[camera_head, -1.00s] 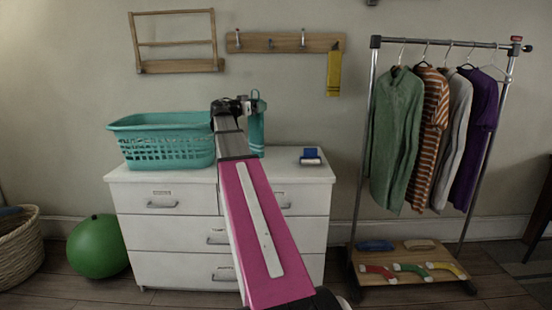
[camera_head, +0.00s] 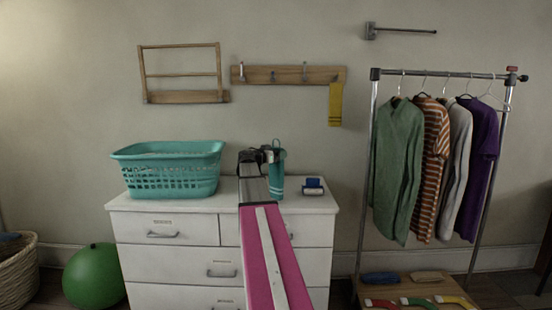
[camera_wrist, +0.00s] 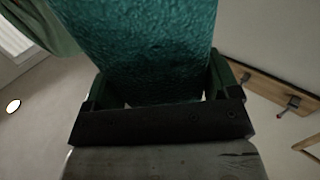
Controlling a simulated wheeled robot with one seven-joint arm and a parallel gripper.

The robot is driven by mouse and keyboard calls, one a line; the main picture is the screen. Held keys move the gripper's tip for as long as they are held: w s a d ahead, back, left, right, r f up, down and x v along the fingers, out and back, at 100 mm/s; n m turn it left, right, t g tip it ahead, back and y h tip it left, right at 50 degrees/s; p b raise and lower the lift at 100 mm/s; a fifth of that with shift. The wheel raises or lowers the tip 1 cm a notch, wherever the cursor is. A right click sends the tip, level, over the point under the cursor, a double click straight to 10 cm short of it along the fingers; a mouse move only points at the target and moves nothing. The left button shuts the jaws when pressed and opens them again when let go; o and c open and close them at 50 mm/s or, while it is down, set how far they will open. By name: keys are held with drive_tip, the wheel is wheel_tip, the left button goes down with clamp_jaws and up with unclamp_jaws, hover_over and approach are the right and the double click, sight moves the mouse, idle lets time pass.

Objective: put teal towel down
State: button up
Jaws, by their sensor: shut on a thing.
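The teal towel (camera_head: 277,174) hangs upright at the end of my arm, in front of the wall and over the white dresser's (camera_head: 285,204) top in the head view. My gripper (camera_head: 268,152) is shut on the towel near its top. In the wrist view the towel (camera_wrist: 145,45) fills the upper middle, between the two fingers of my gripper (camera_wrist: 158,92). Whether the towel's lower end touches the dresser top is hard to tell.
A teal laundry basket (camera_head: 170,170) stands on the dresser's left. A small blue item (camera_head: 313,186) sits right of the towel. A yellow cloth (camera_head: 335,105) hangs from the wall peg rack (camera_head: 290,75). A clothes rail (camera_head: 445,74) stands right. An empty wall bar (camera_head: 402,30) is above.

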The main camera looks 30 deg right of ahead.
drive_tip(key=shift+f, duration=0.75)
drive_tip(key=o, duration=1)
drive_tip(key=shift+f, duration=0.15)
drive_tip(key=shift+c, duration=0.2)
drive_tip(key=v, duration=1.2)
